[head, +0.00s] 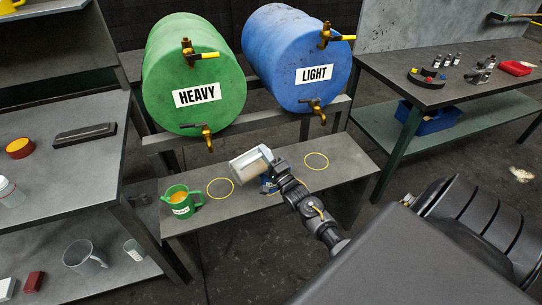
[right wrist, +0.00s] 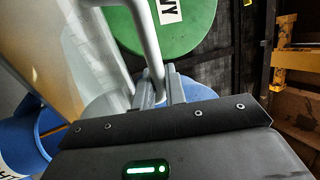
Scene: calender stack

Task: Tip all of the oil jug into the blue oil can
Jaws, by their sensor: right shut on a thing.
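My right gripper (head: 277,167) is shut on the handle of the oil jug (head: 250,165), a pale translucent jug held tilted above the bench. In the right wrist view the jug (right wrist: 97,45) fills the upper left, and its handle runs down between the fingers of the gripper (right wrist: 158,92). The blue oil can (head: 267,186) stands on the bench below the jug, mostly hidden by my gripper and the jug. Its blue side also shows at the lower left of the right wrist view (right wrist: 32,140). I cannot tell how much oil is in the jug. My left gripper is not in view.
A green can (head: 181,202) with orange liquid stands on the bench (head: 335,160) at left. Two yellow rings (head: 219,188) mark the bench. Green HEAVY (head: 190,75) and blue LIGHT (head: 295,60) drums with taps hang above. A clear jug (head: 85,256) is on the left lower shelf.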

